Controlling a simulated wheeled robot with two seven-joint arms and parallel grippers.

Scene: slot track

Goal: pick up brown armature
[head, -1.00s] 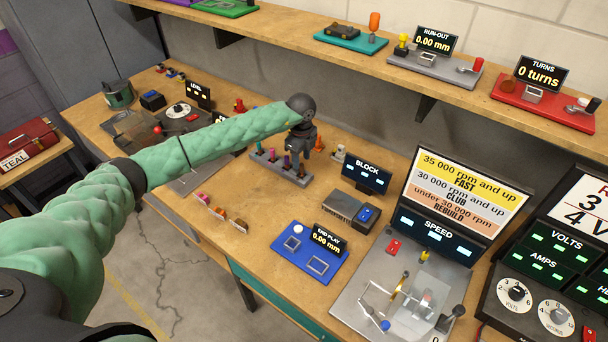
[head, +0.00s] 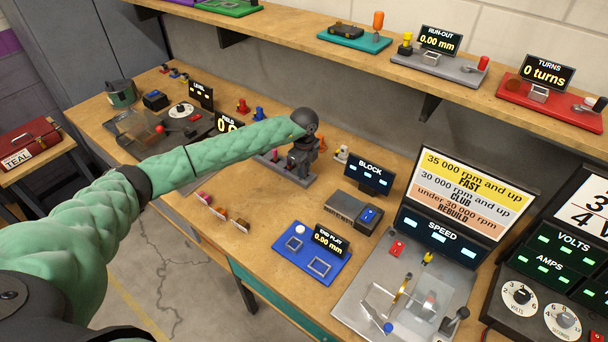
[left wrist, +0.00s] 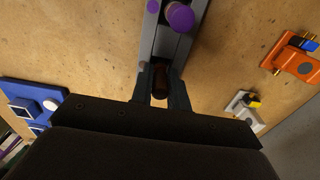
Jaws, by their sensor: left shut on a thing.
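The brown armature (left wrist: 160,90) shows in the left wrist view, standing at the grey slotted rack (left wrist: 175,45). My left gripper (left wrist: 160,88) is shut on it, with one dark finger on each side. In the head view my left gripper (head: 301,168) is low over the right part of the rack (head: 262,172), and its wrist hides the armature there. A purple-topped armature (left wrist: 180,16) stands in the rack beside the brown one. My right gripper is not in view.
A grey block device (head: 350,208) and a blue end-play plate (head: 310,258) lie to the right of the rack. An orange part (left wrist: 300,60) and a white part (left wrist: 243,107) are close by.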

